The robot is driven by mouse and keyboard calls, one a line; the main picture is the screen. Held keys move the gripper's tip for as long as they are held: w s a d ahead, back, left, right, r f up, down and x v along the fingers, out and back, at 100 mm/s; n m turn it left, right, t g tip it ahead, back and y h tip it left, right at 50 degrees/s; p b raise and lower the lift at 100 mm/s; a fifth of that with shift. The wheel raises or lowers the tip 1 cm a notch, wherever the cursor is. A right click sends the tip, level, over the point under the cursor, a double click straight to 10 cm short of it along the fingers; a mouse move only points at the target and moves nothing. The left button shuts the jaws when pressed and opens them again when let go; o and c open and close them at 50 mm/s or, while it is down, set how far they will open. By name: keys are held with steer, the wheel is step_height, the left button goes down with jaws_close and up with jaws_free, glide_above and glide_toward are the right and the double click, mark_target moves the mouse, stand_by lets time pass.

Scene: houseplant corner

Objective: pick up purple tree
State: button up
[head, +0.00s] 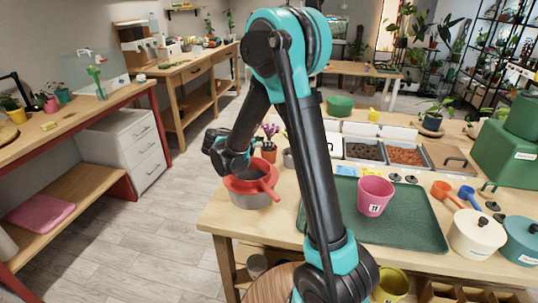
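The purple tree (270,131) is a small plant with purple blossoms in a reddish-brown pot (269,153), near the left edge of the wooden worktable. It stands upright behind the red pan. My gripper (217,145) is in the air to the left of the plant and appears apart from it. My forearm and wrist hide much of the gripper, so its opening is not clear. No held thing shows.
A red pan (245,186) with a handle sits on a grey pot at the table's left edge. A pink pot (375,197) stands on a green mat (424,228). Trays of soil (364,150) lie behind. Open floor (150,220) lies left of the table.

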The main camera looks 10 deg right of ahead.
mark_target(269, 139)
steer(key=x, duration=0.3)
steer(key=shift+w+d, duration=0.1)
steer(key=shift+d, duration=0.05)
jaws_close()
steer(key=shift+r, duration=0.1)
step_height(269, 139, up, 20)
stand_by(0.9)
stand_by(0.4)
